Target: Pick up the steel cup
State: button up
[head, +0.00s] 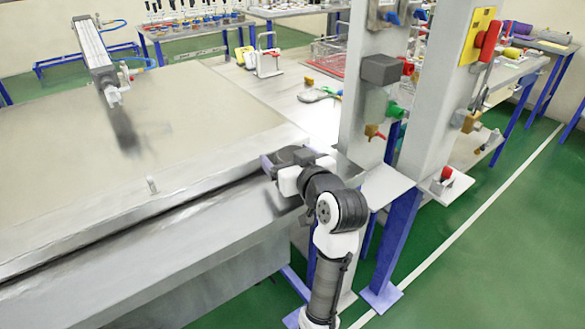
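I cannot make out a steel cup for certain in the head view. A small pale metal piece (152,185) stands upright near the front edge of the large steel table (60,150); it is too small to tell what it is. My gripper (270,166) is at the right end of that table, over its front ledge, well to the right of the small piece. My wrist hides the fingers and what lies just beyond them, so I cannot tell whether they hold anything.
Two grey posts (437,115) with valves and a red button stand close to the right of my arm. A pneumatic cylinder (93,45) rises at the back left. Tools (318,94) and a wire basket (330,55) lie on the worktop behind. The table's middle is mostly clear.

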jog(key=c, duration=1)
jog(key=shift+r, duration=0.15)
